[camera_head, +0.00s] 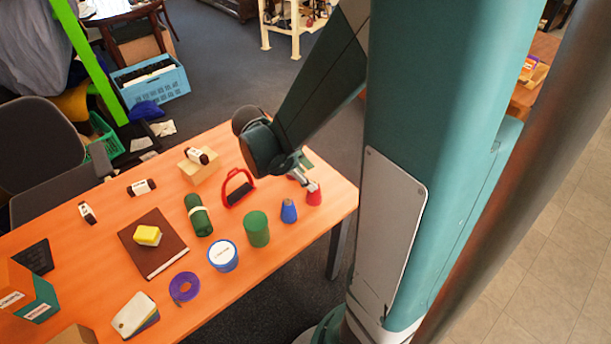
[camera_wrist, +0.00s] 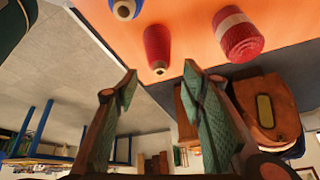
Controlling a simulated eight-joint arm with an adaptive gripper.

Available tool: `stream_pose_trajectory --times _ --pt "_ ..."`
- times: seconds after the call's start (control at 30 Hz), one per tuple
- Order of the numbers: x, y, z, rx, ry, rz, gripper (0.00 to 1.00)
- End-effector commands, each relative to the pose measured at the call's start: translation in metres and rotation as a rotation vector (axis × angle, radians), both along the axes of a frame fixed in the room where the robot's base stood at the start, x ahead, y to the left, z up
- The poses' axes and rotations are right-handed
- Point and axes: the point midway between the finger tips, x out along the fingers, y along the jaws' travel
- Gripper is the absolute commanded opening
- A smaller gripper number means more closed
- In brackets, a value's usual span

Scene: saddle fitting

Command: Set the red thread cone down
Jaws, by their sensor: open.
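The red thread cone (camera_head: 313,195) stands on the orange table near its right edge in the head view. In the wrist view the red cone (camera_wrist: 157,45) shows against the table top, with its narrow end towards me. My gripper (camera_head: 303,177) is just above and beside the cone in the head view. In the wrist view my gripper (camera_wrist: 160,72) has its two green-padded fingers spread wide, with nothing held between them. The cone appears just beyond the fingertips, roughly in line with the gap. Whether a finger touches it I cannot tell.
A blue cone (camera_head: 288,211) stands close to the left of the red one. A green cylinder (camera_head: 256,229) and a red stirrup-shaped piece (camera_head: 238,188) are farther left. A red roll with a pale band (camera_wrist: 238,33) lies nearby in the wrist view. The table edge is close.

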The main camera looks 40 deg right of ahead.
Motion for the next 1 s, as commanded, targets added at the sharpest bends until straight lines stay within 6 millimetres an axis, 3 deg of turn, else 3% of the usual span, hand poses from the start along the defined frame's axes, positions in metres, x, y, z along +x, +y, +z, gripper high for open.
stream_pose_trajectory --times 0.37,1.0 --pt "0.002 0.011 0.012 0.035 0.010 0.114 0.40" --pt "0.006 0.079 0.073 0.141 0.036 0.777 0.40"
